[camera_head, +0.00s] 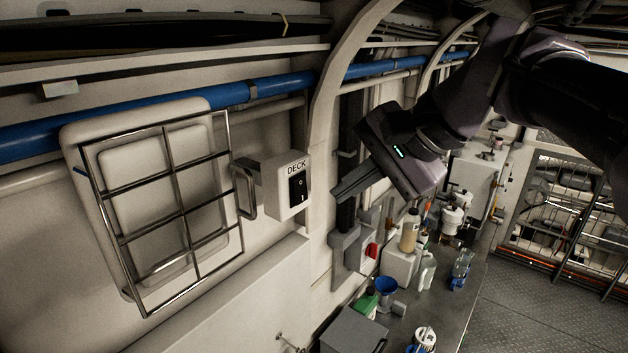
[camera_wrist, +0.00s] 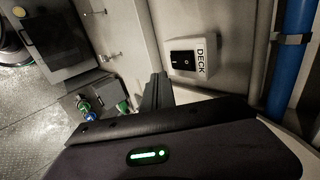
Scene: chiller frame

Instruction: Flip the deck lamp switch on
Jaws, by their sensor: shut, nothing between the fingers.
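The deck lamp switch is a black rocker (camera_head: 298,187) on a white box labelled DECK (camera_head: 285,199), fixed to the wall left of centre in the head view. In the wrist view the rocker (camera_wrist: 183,58) and its box (camera_wrist: 208,45) show at upper middle, with the label turned sideways. My gripper (camera_head: 338,193) is shut and empty, to the right of the box in the head view and apart from it. Its fingers (camera_wrist: 157,85) show in the wrist view just left of and below the box. The lamp itself cannot be made out for certain.
A metal cage over a white panel (camera_head: 160,210) stands left of the box. A blue pipe (camera_head: 225,94) runs above it. Below right, a counter (camera_head: 458,300) carries bottles, a blue funnel (camera_head: 387,284) and a grey box (camera_head: 352,332). A red knob (camera_head: 372,250) is on the wall.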

